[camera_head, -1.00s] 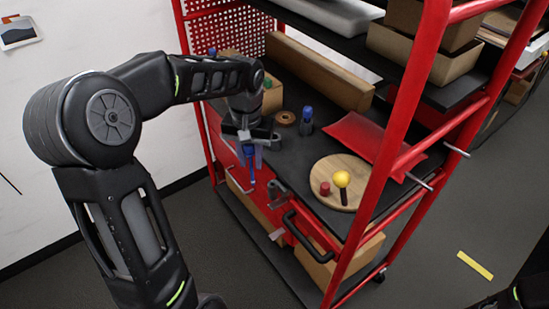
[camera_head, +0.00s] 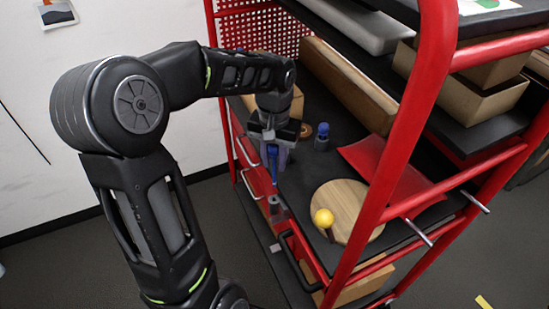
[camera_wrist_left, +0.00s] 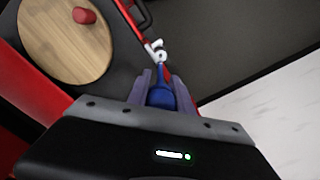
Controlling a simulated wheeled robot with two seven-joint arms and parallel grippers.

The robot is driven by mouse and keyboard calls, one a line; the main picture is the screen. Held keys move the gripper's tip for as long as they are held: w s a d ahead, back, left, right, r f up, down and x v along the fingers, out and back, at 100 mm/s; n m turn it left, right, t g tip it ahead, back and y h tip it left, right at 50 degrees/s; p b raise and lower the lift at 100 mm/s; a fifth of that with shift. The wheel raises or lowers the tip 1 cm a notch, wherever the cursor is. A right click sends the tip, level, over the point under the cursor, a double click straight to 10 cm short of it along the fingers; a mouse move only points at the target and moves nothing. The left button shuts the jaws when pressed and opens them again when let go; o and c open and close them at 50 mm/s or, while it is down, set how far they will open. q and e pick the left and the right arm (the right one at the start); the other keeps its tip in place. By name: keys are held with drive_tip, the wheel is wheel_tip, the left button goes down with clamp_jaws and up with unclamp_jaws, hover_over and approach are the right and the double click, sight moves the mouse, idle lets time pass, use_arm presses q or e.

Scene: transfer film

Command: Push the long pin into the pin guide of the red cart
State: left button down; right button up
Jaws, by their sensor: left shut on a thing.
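My left gripper (camera_head: 276,160) is shut on a blue long pin (camera_head: 273,166), which hangs tip down at the front edge of the red cart (camera_head: 440,60). The pin also shows between the fingers in the left wrist view (camera_wrist_left: 161,97). The grey pin guide (camera_head: 278,208) sits on the cart's front edge, just below the pin tip in the head view. In the left wrist view the pin guide (camera_wrist_left: 156,48) shows as a pale ring past the pin. I cannot tell whether the tip touches or enters it. My right gripper is not in view.
A second blue-topped piece (camera_head: 322,136), a red sheet (camera_head: 390,170) and a long cardboard box (camera_head: 345,85) are behind. A black handle (camera_head: 290,258) sticks out in front.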

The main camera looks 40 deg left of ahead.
sight(274, 185)
use_arm(q)
drive_tip(key=shift+f+b, duration=1.35)
drive_tip(key=shift+f, duration=0.4)
drive_tip(key=shift+f+b, duration=0.8)
drive_tip(key=shift+f, duration=0.3)
drive_tip(key=shift+f+b, duration=1.65)
drive_tip(key=shift+f, duration=0.55)
drive_tip(key=c, duration=1.1)
unclamp_jaws()
drive_tip(key=shift+r, duration=0.1)
drive_tip(key=shift+o, duration=0.2)
drive_tip(key=shift+r, duration=3.9)
drive_tip(key=shift+s, duration=0.1)
